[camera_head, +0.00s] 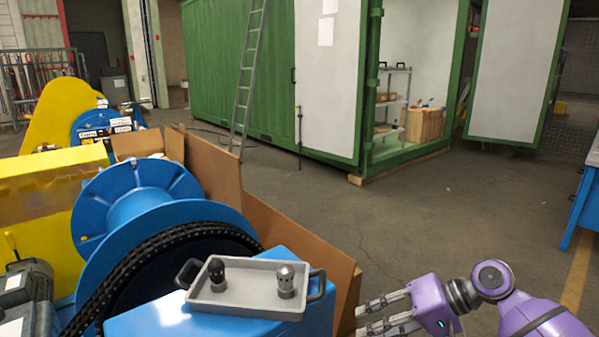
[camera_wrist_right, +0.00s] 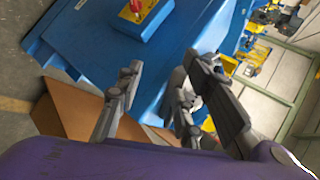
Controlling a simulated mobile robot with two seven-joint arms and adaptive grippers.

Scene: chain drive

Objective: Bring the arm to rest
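My right gripper (camera_head: 362,318) is at the lower right of the head view, on my purple arm. Its fingers are apart with nothing between them, and the wrist view shows the same open gap (camera_wrist_right: 158,85). It is to the right of the blue machine housing (camera_head: 240,318) and clear of the grey tray (camera_head: 245,299). My left gripper is not in the head view.
The tray holds a dark fitting (camera_head: 217,275) and a silver-topped one (camera_head: 286,282). Brown panels (camera_head: 300,240) stand beside the machine. Open floor (camera_head: 420,220) reaches to a green container (camera_head: 225,70).

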